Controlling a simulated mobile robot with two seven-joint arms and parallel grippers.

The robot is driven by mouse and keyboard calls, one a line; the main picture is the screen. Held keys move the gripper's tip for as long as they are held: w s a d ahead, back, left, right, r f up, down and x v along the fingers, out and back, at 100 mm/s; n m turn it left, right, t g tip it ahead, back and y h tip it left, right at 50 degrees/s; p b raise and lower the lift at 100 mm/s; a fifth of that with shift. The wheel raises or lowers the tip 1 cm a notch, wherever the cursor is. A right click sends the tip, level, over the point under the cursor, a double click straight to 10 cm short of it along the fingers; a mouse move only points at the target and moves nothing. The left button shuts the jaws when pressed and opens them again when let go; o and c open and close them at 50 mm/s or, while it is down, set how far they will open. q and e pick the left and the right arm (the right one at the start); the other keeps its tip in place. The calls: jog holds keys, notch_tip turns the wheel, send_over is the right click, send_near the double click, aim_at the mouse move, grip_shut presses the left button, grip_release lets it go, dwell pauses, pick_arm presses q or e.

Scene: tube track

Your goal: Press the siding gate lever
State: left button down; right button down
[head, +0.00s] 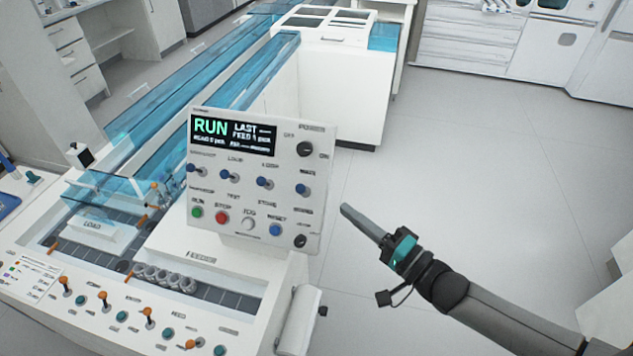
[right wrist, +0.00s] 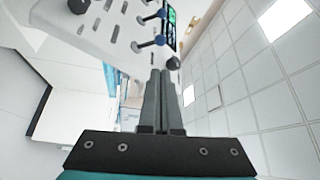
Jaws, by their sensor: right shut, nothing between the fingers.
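The upright control panel (head: 285,217) carries a row of blue-tipped levers, among them a left one (head: 197,170), a middle one (head: 263,182) and a right one (head: 303,190). Orange-tipped levers (head: 148,314) stand along the lower front panel. The small labels are too blurred to tell which is the siding gate lever. My right gripper (head: 344,208) is shut and empty, just right of the upright panel and apart from it in the head view. In the right wrist view its closed fingers (right wrist: 161,75) point toward the panel's edge, with a blue-tipped lever (right wrist: 158,40) beyond. My left gripper is out of view.
Round buttons, including a red one (head: 222,217), sit below the blue levers. Several grey tubes (head: 165,276) lie on the dark track below. Blue clear-covered tracks (head: 150,115) run behind. The floor at right is clear.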

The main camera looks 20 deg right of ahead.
aim_at(302, 190)
jog(key=x, duration=1)
dwell(0.6)
jog(key=shift+s+f+n+b, duration=0.1)
jog(key=shift+f+n+b, duration=0.05)
jog(key=shift+n+b, duration=0.2)
